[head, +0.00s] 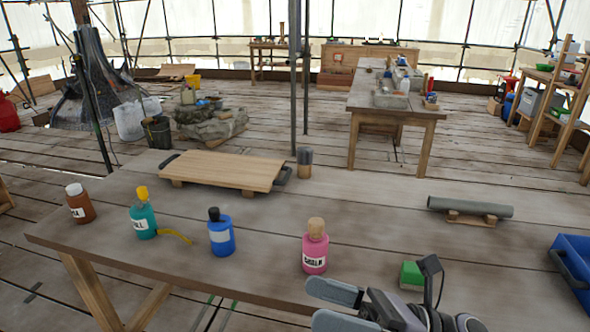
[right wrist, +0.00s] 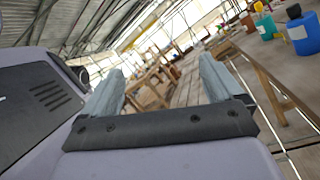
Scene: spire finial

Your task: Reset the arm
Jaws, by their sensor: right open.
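My right gripper (head: 312,303) is at the bottom of the head view, low by the near edge of the table. Its two grey fingers are apart with nothing between them. In the right wrist view the fingers (right wrist: 160,66) also stand apart and empty, with the room's floor and far furniture seen between them. The gripper is apart from the pink bottle (head: 315,248), which stands upright on the table beyond it. My left gripper does not show.
The wooden table (head: 270,272) holds a blue bottle (head: 221,234), a teal bottle (head: 143,218), a brown bottle (head: 79,205), a wooden board (head: 222,168), a grey tube (head: 470,206) and a green block (head: 412,274). A blue bin (head: 572,262) is at right. The table's middle is mostly clear.

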